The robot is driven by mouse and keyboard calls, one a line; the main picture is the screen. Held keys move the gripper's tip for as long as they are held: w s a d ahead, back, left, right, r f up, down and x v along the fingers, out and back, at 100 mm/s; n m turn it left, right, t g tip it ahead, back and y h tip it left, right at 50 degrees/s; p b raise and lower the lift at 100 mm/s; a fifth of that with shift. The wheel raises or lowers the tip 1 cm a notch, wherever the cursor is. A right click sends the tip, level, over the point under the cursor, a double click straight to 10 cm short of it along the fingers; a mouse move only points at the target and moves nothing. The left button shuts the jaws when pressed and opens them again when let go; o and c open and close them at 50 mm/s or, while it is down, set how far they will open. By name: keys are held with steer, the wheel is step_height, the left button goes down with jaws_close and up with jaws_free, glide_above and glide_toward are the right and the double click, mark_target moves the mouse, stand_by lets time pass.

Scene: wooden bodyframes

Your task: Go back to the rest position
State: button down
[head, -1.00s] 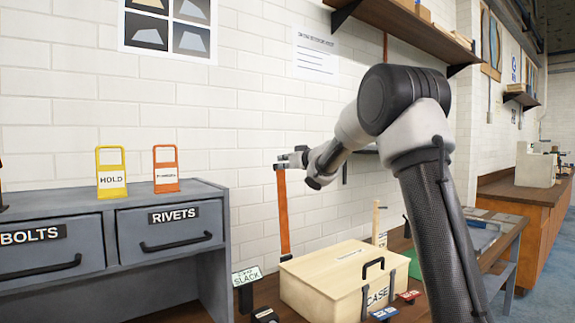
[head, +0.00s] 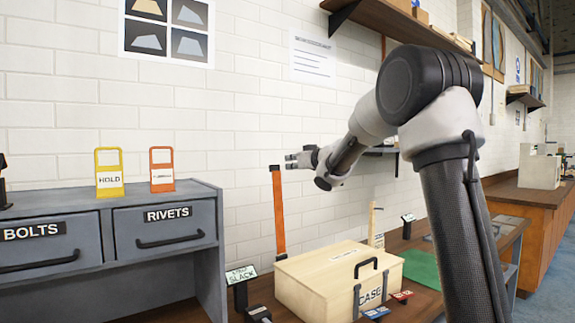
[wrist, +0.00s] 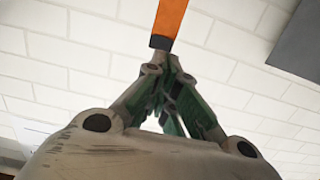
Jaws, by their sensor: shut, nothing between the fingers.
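My gripper (head: 291,161) is shut and empty, raised in front of the white brick wall. It is close to the top end of an upright orange strip (head: 279,212); whether they touch I cannot tell in the head view. In the wrist view my gripper's fingertips (wrist: 166,62) are together, with the dark end of the orange strip (wrist: 170,18) just beyond them. My arm reaches in from the right, its elbow high.
Below stands a wooden case (head: 325,284) with a black handle on a workbench, beside a SLACK sign (head: 242,274) and a green mat (head: 421,267). A grey drawer cabinet (head: 110,238) is left. A wall shelf (head: 405,18) hangs above the arm.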

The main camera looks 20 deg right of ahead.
steer(key=f+v, duration=0.1)
steer(key=v, duration=0.5)
steer(key=s+d+f+m+g+h, duration=0.1)
steer(key=s+d+f+g+h, duration=0.15)
steer(key=d+f+h, duration=0.4)
steer(key=s+d+f+m+g+h, duration=0.2)
steer(key=s+d+f+g, duration=0.35)
steer(key=s+f, duration=0.4)
steer(key=s+a+f+g+y, duration=0.1)
steer(key=s+a, duration=0.1)
steer(key=s, duration=0.9)
steer(key=s+a+f+g+y, duration=0.1)
steer(key=s+a, duration=0.1)
steer(key=s, duration=1)
steer(key=s+a+f+m+g+y, duration=0.1)
steer(key=s+a, duration=0.1)
steer(key=s, duration=0.9)
steer(key=shift+s+a, duration=0.25)
steer(key=shift+s, duration=0.1)
steer(key=shift+d, duration=0.1)
